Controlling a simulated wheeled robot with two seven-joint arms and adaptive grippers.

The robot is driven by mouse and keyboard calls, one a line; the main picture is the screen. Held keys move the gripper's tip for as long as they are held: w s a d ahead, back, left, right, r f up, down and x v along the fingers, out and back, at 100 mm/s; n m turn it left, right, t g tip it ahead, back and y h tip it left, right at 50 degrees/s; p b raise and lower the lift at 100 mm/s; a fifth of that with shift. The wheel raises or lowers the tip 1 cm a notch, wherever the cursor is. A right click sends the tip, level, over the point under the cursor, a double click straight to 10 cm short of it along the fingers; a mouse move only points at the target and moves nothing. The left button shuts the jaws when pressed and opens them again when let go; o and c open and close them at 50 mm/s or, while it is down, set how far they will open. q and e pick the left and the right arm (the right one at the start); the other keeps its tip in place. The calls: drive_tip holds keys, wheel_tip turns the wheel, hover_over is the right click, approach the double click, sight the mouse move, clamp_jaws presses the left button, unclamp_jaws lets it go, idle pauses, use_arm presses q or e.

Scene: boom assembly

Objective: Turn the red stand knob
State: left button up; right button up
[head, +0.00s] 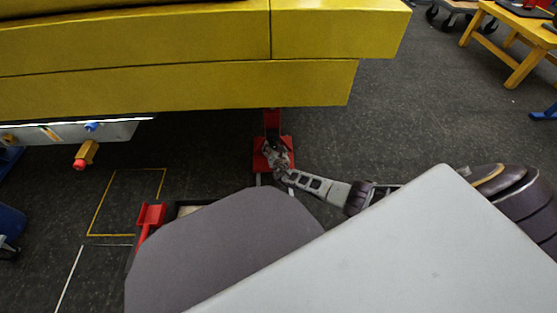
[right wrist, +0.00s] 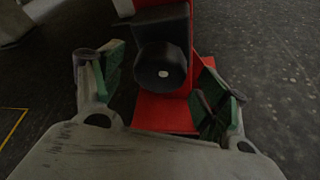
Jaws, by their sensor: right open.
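The red stand (head: 259,162) stands on the floor under the yellow boom (head: 180,85) in the head view. In the right wrist view the red stand (right wrist: 165,112) carries a black round knob (right wrist: 161,68) with a pale dot at its centre. My right gripper (head: 277,155) reaches the stand from the right and partly hides it in the head view. In the right wrist view the right gripper (right wrist: 160,88) is open, its green-padded fingers on either side of the knob and apart from it. My left gripper is not in view.
A red part (head: 150,217) shows at the lower left, near yellow floor lines. A fitting with a red tip (head: 80,163) hangs under the boom's left side. A yellow bench (head: 515,38) stands at the upper right.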

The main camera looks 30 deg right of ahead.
drive_tip(key=v, duration=1)
idle(0.8)
